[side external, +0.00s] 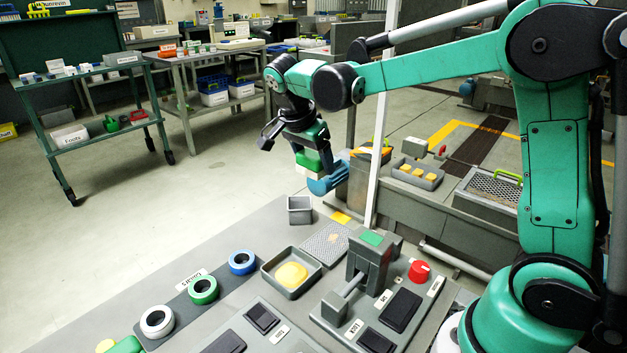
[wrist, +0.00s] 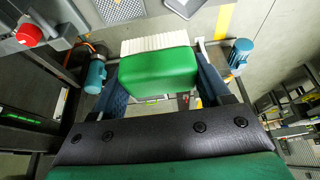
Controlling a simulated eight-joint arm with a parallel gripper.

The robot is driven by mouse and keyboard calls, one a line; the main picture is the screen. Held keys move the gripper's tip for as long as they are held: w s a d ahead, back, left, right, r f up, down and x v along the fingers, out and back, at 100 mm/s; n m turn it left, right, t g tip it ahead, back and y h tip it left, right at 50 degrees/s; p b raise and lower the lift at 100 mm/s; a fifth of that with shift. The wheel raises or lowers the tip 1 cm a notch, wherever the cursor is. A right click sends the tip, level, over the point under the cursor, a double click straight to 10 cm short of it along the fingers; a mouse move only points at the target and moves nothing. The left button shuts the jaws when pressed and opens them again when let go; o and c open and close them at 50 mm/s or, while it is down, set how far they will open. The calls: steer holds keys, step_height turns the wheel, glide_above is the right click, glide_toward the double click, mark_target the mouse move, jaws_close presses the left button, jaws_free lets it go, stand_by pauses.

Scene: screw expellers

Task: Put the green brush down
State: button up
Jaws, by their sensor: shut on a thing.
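The green brush (side external: 308,162) is a green block with pale bristles. My gripper (side external: 311,170) holds it in the air above and beyond the far edge of the grey work table (side external: 225,250). In the wrist view the brush (wrist: 158,72) sits between my two fingers, with its white bristles (wrist: 155,43) on the side away from the palm. My gripper (wrist: 160,80) is shut on the green block. The brush is clear of any surface. Part of it is hidden by my fingers in the side view.
A small grey open box (side external: 300,210) stands at the table's far edge. A tray with a yellow lump (side external: 291,275), a mesh plate (side external: 325,244), a press-like fixture (side external: 368,262) and a red knob (side external: 419,271) crowd the table. Blue, green and white rings (side external: 157,321) lie at left.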

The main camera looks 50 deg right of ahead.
step_height(320, 180, up, 6)
glide_above(279, 233)
steer(key=a, duration=0.1)
step_height(279, 233, down, 19)
steer(key=shift+a+f, duration=0.1)
steer(key=shift+f, duration=0.1)
steer(key=o, duration=1.5)
steer(key=shift+f, duration=0.1)
steer(key=shift+c, duration=0.2)
